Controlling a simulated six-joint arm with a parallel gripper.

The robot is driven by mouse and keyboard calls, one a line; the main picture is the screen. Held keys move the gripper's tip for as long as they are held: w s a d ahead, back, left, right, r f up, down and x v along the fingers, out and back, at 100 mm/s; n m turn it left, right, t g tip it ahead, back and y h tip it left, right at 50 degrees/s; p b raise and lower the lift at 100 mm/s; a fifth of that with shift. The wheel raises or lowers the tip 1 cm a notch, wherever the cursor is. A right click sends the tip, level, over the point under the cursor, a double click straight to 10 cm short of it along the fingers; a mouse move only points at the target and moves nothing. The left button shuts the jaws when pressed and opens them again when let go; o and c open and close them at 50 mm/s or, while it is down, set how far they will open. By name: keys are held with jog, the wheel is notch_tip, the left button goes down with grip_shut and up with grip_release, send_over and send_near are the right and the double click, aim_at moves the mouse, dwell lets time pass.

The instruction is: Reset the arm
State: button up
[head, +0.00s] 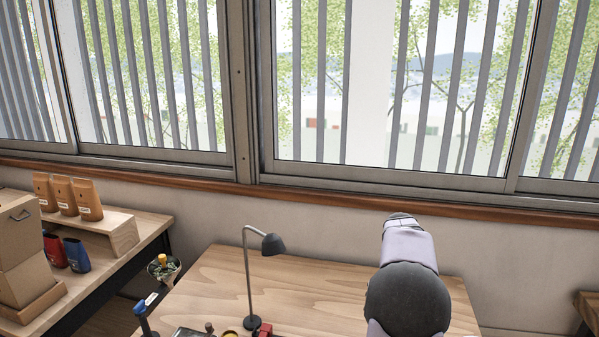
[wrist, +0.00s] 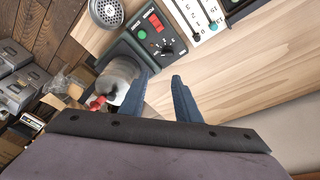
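My gripper (wrist: 160,78) shows in the wrist view as two dark blue fingers standing apart with nothing between them, so it is open. Below the fingers is the dark edge of my wrist. In the head view my arm rises over the right side of the wooden table (head: 205,285); my fingers are hidden there.
A black desk lamp (head: 273,244) stands mid-table. Small items, including a blue-topped tool (head: 140,308), sit along the near edge. A left bench holds cardboard boxes (head: 22,265) and orange bags (head: 88,200). Windows line the wall behind. Bare wood lies right of my fingers (wrist: 240,75).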

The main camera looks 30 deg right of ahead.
jog(key=w+a+f+n+t+y, duration=0.15)
jog(key=a+n, duration=0.35)
jog(key=a, duration=0.7)
jog(key=w+a+f+n, duration=0.2)
jog(key=w+a+n, duration=0.15)
jog(key=a, duration=0.75)
jog(key=s+a+f+n+y, duration=0.1)
jog(key=s+a+f+n, duration=0.1)
jog(key=s+a+n, duration=0.55)
jog(key=s+a+f+n, duration=0.2)
jog(key=s+a+f, duration=0.15)
jog(key=a, duration=0.65)
notch_tip(320, 180, down, 46)
jog(key=b, duration=4.6)
jog(key=shift+a+r, duration=0.15)
jog(key=shift+r, duration=0.1)
